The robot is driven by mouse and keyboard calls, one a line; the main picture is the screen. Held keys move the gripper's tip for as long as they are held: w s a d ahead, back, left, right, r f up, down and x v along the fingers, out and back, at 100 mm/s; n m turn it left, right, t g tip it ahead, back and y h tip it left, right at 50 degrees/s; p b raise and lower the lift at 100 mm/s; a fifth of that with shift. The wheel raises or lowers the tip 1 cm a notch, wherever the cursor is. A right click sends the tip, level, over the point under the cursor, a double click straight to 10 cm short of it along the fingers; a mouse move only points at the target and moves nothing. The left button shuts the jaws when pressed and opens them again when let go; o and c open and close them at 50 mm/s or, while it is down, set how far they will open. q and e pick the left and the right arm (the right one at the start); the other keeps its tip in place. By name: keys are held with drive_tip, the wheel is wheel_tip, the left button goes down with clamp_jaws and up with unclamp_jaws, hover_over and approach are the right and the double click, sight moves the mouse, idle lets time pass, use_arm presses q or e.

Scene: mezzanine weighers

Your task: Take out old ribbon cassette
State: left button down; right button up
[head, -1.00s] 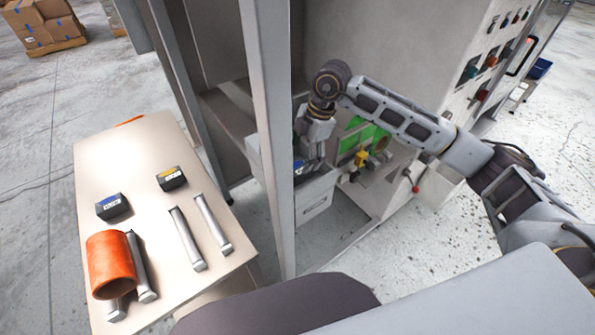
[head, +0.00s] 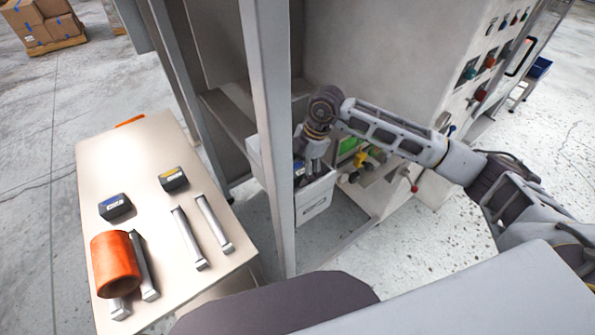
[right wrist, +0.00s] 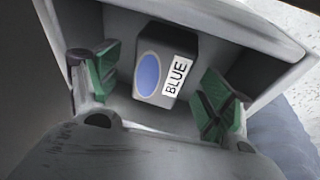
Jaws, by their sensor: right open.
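A dark ribbon cassette with a blue oval and a "BLUE" label (right wrist: 165,70) lies in a pale grey bin, seen in the right wrist view. The bin (head: 318,198) stands behind a metal post in the head view. My right gripper (head: 309,166) points down into the bin. In the right wrist view its green-padded fingers (right wrist: 160,94) are open, one on each side of the cassette, with visible gaps. Two more dark cassettes lie on the table, one with a blue label (head: 115,207) and one with a yellow label (head: 173,179). My left gripper is out of view.
The table (head: 150,150) at left also holds an orange roll (head: 115,264) and several metal bars (head: 214,224). A metal post (head: 273,150) stands between table and bin. The machine cabinet (head: 385,60) with knobs rises behind my right arm.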

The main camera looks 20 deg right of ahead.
drive_tip(key=shift+a+f, duration=0.2)
drive_tip(key=shift+f, duration=0.4)
drive_tip(key=shift+c, duration=0.5)
drive_tip(key=c, duration=1.2)
